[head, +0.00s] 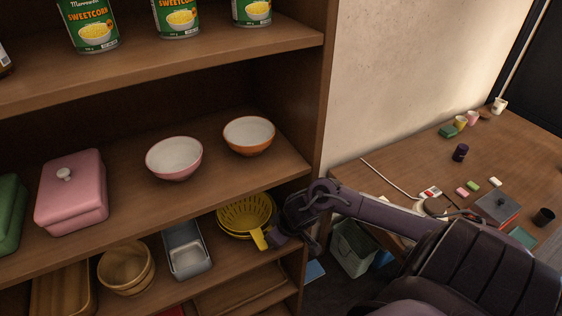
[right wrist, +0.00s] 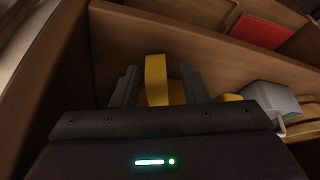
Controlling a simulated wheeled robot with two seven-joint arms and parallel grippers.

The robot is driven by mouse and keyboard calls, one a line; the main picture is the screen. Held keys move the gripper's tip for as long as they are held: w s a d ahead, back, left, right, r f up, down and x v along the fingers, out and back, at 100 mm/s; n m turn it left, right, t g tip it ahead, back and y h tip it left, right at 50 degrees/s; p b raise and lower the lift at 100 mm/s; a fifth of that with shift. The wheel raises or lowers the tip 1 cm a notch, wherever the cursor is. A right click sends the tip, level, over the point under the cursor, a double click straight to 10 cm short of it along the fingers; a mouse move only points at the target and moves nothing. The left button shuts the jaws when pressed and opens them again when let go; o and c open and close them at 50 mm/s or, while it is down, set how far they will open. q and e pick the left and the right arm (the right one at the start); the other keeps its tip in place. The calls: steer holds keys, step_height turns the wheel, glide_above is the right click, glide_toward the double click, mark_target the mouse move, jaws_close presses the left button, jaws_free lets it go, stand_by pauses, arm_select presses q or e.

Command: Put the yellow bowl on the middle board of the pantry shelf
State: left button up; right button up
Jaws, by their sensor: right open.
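The yellow bowl (head: 243,212) has a slotted wall like a colander and a flat yellow handle. It sits at the right end of the board below the one with the pink and orange bowls. My right gripper (head: 272,239) is at its handle, by the shelf's right side panel. In the right wrist view the yellow handle (right wrist: 156,82) stands between the two open fingers (right wrist: 158,70), with a gap visible on the right; contact is unclear. The pantry shelf's middle board (head: 225,188) is above the bowl. My left gripper is not in view.
On the middle board stand a pink lidded box (head: 72,195), a pink bowl (head: 174,158) and an orange bowl (head: 249,136); free room lies in front of the bowls. A grey tin (head: 187,250) and wooden bowl (head: 126,267) are left of the yellow bowl. Sweetcorn cans (head: 178,18) stand above.

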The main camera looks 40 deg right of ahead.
steer(key=p+v, duration=0.1)
steer(key=v, duration=1)
steer(key=shift+r, duration=0.3)
steer(key=shift+s+a, duration=0.1)
